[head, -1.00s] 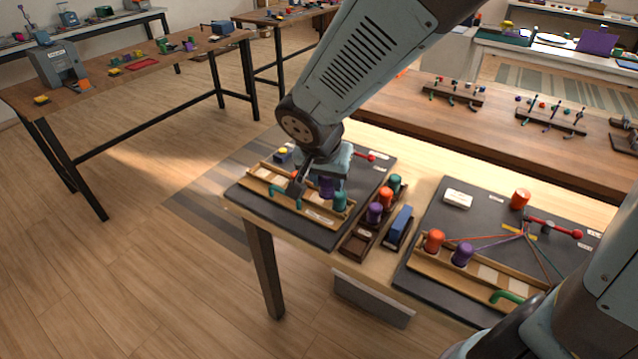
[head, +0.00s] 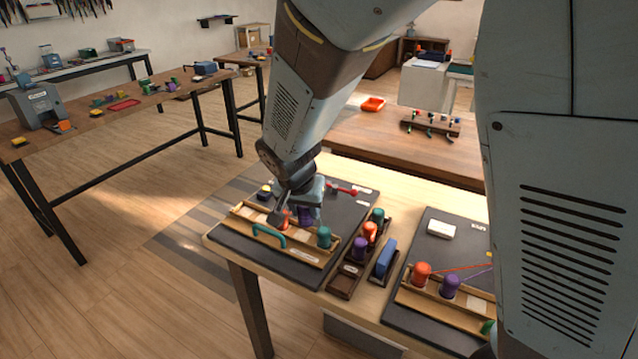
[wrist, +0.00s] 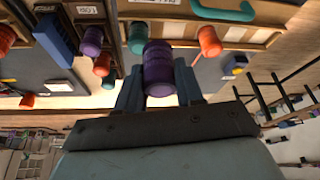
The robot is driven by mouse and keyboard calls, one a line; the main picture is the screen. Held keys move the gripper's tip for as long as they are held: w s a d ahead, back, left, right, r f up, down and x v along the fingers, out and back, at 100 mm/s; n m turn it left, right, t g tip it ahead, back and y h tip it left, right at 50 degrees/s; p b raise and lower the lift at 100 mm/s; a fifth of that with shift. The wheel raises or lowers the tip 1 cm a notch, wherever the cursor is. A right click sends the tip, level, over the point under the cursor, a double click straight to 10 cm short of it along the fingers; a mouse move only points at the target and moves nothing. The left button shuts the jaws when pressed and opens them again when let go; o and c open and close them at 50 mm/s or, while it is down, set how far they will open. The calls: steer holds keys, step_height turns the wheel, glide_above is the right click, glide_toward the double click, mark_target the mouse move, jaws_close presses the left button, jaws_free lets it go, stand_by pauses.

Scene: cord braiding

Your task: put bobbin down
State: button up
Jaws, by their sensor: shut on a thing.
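My gripper (wrist: 159,88) is shut on a purple bobbin (wrist: 158,68), which stands between the two fingers in the wrist view. In the head view the same purple bobbin (head: 305,215) is partly hidden under my gripper (head: 303,208). It is at the wooden rack (head: 308,257) of the left board, between an orange bobbin (head: 283,218) and a teal bobbin (head: 323,236). The wrist view also shows the orange bobbin (wrist: 208,42) and teal bobbin (wrist: 137,38) on either side. I cannot tell whether the purple bobbin touches the rack's floor.
A dark tray (head: 343,285) beside the board holds teal, orange and purple bobbins. A blue block (head: 386,258) stands right of it. A teal handle (head: 268,236) rises at the rack's front. A second board (head: 405,318) with bobbins and cords lies further right.

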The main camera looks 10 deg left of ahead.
steer(key=shift+w+a+f, duration=0.2)
steer(key=shift+w+f, duration=0.2)
steer(key=shift+w, duration=0.4)
steer(key=shift+w+a+f, duration=0.25)
steer(key=shift+w+f, duration=0.45)
steer(key=shift+f, duration=0.25)
steer(key=shift+w+a+f, duration=0.3)
steer(key=shift+w+f, duration=0.45)
steer(key=shift+f, duration=0.2)
steer(key=shift+w+a+f, duration=0.25)
steer(key=shift+w+f, duration=0.45)
steer(key=shift+f, duration=1.8)
steer(key=shift+f, duration=0.15)
steer(key=o, duration=1)
steer(key=shift+o, duration=0.2)
steer(key=shift+a+r, duration=0.1)
steer(key=shift+r, duration=0.1)
steer(key=v, duration=1.2)
